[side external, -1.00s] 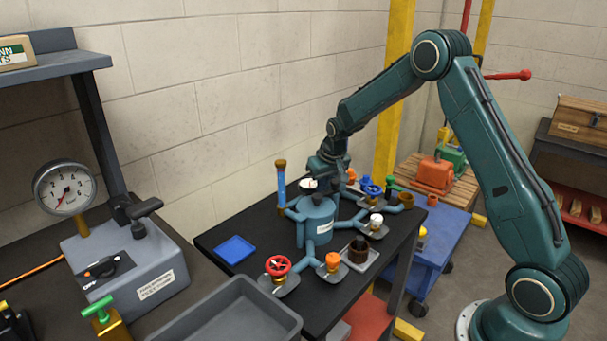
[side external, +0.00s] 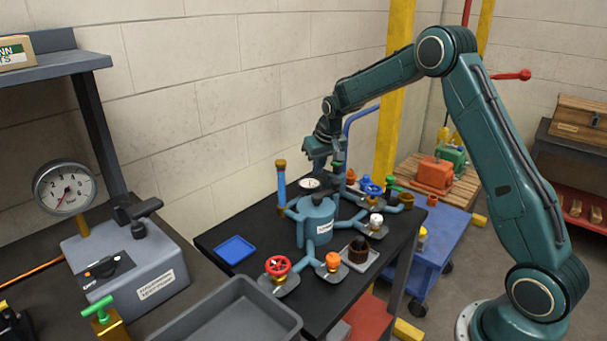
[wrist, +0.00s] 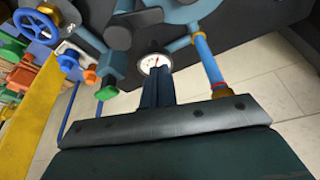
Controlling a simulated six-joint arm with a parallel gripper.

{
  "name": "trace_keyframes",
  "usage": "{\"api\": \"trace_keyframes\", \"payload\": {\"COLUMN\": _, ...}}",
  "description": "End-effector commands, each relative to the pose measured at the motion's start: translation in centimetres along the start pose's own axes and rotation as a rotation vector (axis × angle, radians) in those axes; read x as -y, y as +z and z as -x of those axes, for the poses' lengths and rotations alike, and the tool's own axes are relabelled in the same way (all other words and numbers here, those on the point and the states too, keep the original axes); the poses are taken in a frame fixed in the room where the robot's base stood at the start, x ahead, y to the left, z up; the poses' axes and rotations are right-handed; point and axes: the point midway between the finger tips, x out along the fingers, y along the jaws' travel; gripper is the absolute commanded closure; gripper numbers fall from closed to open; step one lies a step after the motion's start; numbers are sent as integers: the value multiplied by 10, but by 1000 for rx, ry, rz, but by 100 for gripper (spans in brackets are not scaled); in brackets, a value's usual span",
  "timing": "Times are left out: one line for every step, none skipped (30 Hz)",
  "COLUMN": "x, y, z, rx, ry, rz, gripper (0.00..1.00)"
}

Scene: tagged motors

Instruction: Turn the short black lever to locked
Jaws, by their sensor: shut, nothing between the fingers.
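A blue manifold (side external: 317,228) with several branches stands on the black bench. A short black lever (side external: 318,203) appears to lie across its top. In the wrist view a dark lever (wrist: 122,28) with a rounded end shows at the upper middle, partly cut by the frame edge. My gripper (side external: 328,168) hangs above and behind the manifold, apart from the lever. In the wrist view its fingers (wrist: 158,76) are together and empty, in front of a small white gauge (wrist: 154,63). I cannot read any lock mark.
A red handwheel (side external: 278,266), an orange knob (side external: 333,260) and a blue handwheel (side external: 370,188) sit on branches around the manifold. A blue upright pipe (side external: 281,188) stands at its left. A blue tray (side external: 236,250) lies on clear bench at left.

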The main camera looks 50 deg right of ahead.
Motion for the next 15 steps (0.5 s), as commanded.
{"api": "trace_keyframes", "payload": {"x": 0, "y": 0, "z": 9, "rx": -2, "ry": 0, "rz": 0, "gripper": 100}}
{"api": "trace_keyframes", "payload": {"x": 0, "y": 0, "z": 14, "rx": -2, "ry": 0, "rz": 0, "gripper": 100}}
{"api": "trace_keyframes", "payload": {"x": 0, "y": 0, "z": 19, "rx": -2, "ry": 0, "rz": 0, "gripper": 100}}
{"api": "trace_keyframes", "payload": {"x": 0, "y": 0, "z": 23, "rx": -1, "ry": 0, "rz": 0, "gripper": 100}}
{"api": "trace_keyframes", "payload": {"x": 0, "y": 0, "z": 27, "rx": -1, "ry": 0, "rz": 0, "gripper": 100}}
{"api": "trace_keyframes", "payload": {"x": 0, "y": 0, "z": 32, "rx": -1, "ry": 0, "rz": 0, "gripper": 100}}
{"api": "trace_keyframes", "payload": {"x": 0, "y": 0, "z": 35, "rx": -1, "ry": 0, "rz": 0, "gripper": 100}}
{"api": "trace_keyframes", "payload": {"x": 0, "y": 0, "z": 38, "rx": -1, "ry": 0, "rz": 0, "gripper": 100}}
{"api": "trace_keyframes", "payload": {"x": 0, "y": 0, "z": 41, "rx": 0, "ry": 0, "rz": 0, "gripper": 100}}
{"api": "trace_keyframes", "payload": {"x": 0, "y": 0, "z": 43, "rx": 1, "ry": 0, "rz": 0, "gripper": 100}}
{"api": "trace_keyframes", "payload": {"x": 0, "y": 0, "z": 45, "rx": 1, "ry": 0, "rz": 0, "gripper": 100}}
{"api": "trace_keyframes", "payload": {"x": 0, "y": 0, "z": 47, "rx": 1, "ry": 0, "rz": 0, "gripper": 100}}
{"api": "trace_keyframes", "payload": {"x": 0, "y": 0, "z": 48, "rx": 1, "ry": 0, "rz": 0, "gripper": 100}}
{"api": "trace_keyframes", "payload": {"x": 0, "y": 0, "z": 49, "rx": 1, "ry": 0, "rz": 0, "gripper": 100}}
{"api": "trace_keyframes", "payload": {"x": 0, "y": 0, "z": 50, "rx": 1, "ry": 0, "rz": 0, "gripper": 100}}
